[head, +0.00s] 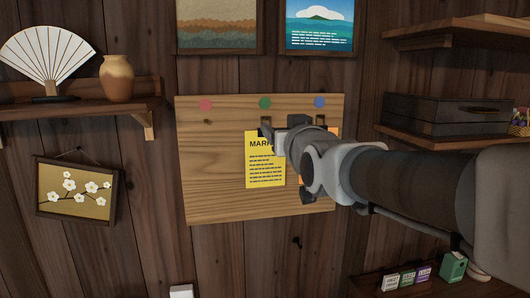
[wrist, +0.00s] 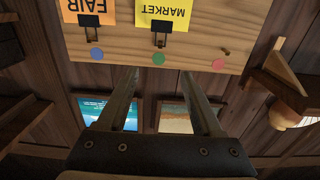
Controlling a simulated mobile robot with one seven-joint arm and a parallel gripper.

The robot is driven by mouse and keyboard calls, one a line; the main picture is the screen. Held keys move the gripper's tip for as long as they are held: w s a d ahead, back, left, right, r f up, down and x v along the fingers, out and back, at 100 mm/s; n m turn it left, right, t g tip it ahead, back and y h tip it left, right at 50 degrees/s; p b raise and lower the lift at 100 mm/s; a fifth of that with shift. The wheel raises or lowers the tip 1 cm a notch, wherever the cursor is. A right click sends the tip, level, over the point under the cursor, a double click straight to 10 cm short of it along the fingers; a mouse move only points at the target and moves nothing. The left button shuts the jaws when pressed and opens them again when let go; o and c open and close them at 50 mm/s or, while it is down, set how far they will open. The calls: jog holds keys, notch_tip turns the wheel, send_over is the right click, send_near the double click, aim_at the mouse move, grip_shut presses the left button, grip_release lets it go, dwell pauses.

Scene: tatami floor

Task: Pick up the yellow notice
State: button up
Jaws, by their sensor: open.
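The yellow notice (head: 265,172), headed "MARKET" in the wrist view (wrist: 178,18), hangs on the wooden board (head: 222,170). A black clip (wrist: 161,25) holds its top edge, on a hook below the green dot (wrist: 158,59). My gripper (head: 282,125) is in front of the notice's upper part and hides part of it in the head view. In the wrist view my gripper (wrist: 157,74) is open and empty, with its two fingers apart and pointing toward the board around the green dot. The fingers do not visibly hold the notice or clip.
An orange notice (wrist: 88,10) headed "FAIR" hangs beside the yellow one, below the blue dot (head: 319,102). An empty hook (head: 207,121) is below the red dot (head: 205,104). A shelf with a vase (head: 117,78) and fan (head: 47,62) is left; a dark case (head: 440,114) is right.

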jog(key=p, duration=0.3)
send_near(268, 122)
jog(key=w+r, duration=0.1)
jog(key=r, duration=0.1)
jog(key=shift+w+a+f+p, duration=0.25)
jog(key=shift+w+a+p, duration=0.1)
jog(key=shift+w, duration=0.55)
jog(key=shift+w+a+f+p, duration=0.25)
jog(key=shift+w+a+p, duration=0.1)
jog(key=shift+w, duration=0.5)
jog(key=shift+w+a+f+p, duration=0.3)
jog(key=shift+w+p, duration=0.05)
jog(key=shift+w, duration=0.55)
grip_shut()
